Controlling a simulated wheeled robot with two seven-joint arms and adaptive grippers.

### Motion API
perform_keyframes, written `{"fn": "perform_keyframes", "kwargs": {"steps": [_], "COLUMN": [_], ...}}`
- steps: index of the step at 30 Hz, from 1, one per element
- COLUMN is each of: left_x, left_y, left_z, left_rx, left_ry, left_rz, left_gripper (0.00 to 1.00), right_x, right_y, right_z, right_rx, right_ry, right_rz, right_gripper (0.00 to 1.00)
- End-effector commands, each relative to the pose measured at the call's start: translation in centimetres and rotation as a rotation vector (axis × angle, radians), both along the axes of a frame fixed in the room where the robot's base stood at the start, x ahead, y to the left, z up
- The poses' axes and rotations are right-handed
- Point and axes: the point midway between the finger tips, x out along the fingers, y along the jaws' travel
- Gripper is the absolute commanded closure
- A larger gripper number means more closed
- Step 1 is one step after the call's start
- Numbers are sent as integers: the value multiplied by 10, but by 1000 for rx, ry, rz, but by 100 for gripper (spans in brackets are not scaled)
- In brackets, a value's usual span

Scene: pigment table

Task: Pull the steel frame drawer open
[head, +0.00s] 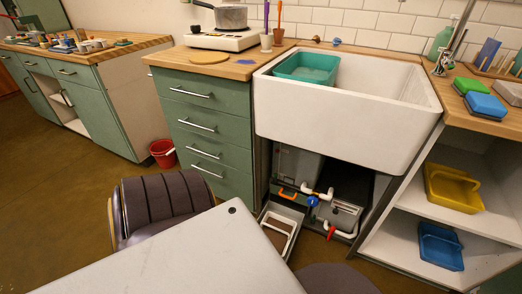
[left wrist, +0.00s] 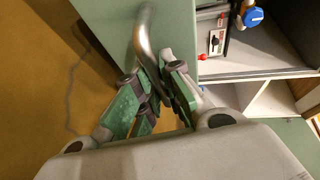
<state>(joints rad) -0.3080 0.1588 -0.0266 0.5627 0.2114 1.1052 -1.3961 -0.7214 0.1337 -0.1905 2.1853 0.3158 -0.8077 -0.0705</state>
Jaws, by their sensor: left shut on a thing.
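In the left wrist view my left gripper (left wrist: 155,95) is shut on a curved steel handle (left wrist: 144,35). The handle stands on a flat green front (left wrist: 110,22). In the head view a narrow steel-edged drawer (head: 264,212) sticks out below the sink's left part, with a brown and white inside. Its near end is hidden behind a large pale part of mine, so I cannot see there how it joins the held handle. My left gripper's fingers are hidden in the head view. My right gripper is in neither view.
White, orange and red pipes with a blue valve (head: 312,201) run right of the drawer under the white sink (head: 345,125). Green drawers (head: 205,130) stand at its left. A red bucket (head: 163,152) stands on the floor, and shelves at right hold yellow (head: 453,187) and blue trays (head: 440,245).

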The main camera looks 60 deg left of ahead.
Motion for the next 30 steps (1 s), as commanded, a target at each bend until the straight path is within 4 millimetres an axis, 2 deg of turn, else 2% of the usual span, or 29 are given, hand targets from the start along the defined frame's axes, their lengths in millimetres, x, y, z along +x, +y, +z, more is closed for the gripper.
{"fn": "perform_keyframes", "kwargs": {"steps": [15, 16, 18, 30], "left_x": [-4, -4, -4, -4], "left_y": [1, 1, 1, -1], "left_z": [0, 0, 0, 0], "left_rx": [1, 1, 1, 0], "left_ry": [1, 1, 1, 0], "left_rz": [3, 3, 3, 1], "left_gripper": [100, 87, 81, 81], "right_x": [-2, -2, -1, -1], "right_y": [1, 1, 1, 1], "right_z": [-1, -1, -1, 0], "right_rx": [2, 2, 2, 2], "right_ry": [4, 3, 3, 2], "right_rz": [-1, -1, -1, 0], "right_gripper": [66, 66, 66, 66]}}
